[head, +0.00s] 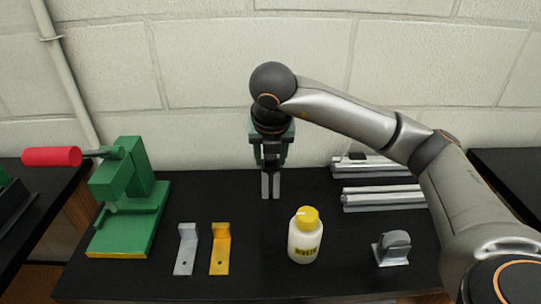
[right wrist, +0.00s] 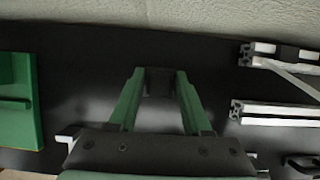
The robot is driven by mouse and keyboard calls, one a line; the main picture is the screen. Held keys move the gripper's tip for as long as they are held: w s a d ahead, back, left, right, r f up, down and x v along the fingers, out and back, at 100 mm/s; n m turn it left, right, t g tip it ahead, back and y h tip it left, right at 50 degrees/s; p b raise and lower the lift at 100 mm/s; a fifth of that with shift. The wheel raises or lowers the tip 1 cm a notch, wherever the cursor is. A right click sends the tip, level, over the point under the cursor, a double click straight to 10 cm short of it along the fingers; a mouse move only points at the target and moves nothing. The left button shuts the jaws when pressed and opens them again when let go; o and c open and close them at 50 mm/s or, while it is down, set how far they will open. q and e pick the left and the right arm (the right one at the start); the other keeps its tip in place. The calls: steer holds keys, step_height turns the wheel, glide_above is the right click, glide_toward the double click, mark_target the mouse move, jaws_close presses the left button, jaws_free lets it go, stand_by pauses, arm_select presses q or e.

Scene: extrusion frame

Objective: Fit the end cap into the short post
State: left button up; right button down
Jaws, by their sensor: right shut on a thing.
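My right gripper (head: 270,193) points down over the back middle of the black table, its fingertips close together. In the right wrist view my right gripper (right wrist: 158,75) is shut on a small dark piece, seemingly the end cap (right wrist: 158,82). In the head view the cap cannot be made out against the black table. Two silver slotted extrusions lie at the right: a rear one (head: 372,171) and a front one (head: 385,198). They also show in the right wrist view, rear (right wrist: 285,68) and front (right wrist: 275,122). I cannot tell which is the short post. My left gripper is out of view.
A green press (head: 125,205) with a red handle stands at the left. A grey bracket (head: 186,250) and a yellow bracket (head: 220,250) lie at the front. A yellow-capped white bottle (head: 305,240) and a grey metal part (head: 391,249) stand further right. The back middle is clear.

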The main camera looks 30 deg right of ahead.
steer(key=shift+f, duration=0.35)
steer(key=shift+c, duration=1.3)
jaws_free()
steer(key=shift+r, duration=0.25)
steer(key=p+v, duration=0.3)
steer(key=v, duration=0.9)
steer(key=shift+a+r, duration=0.1)
steer(key=shift+r, duration=0.05)
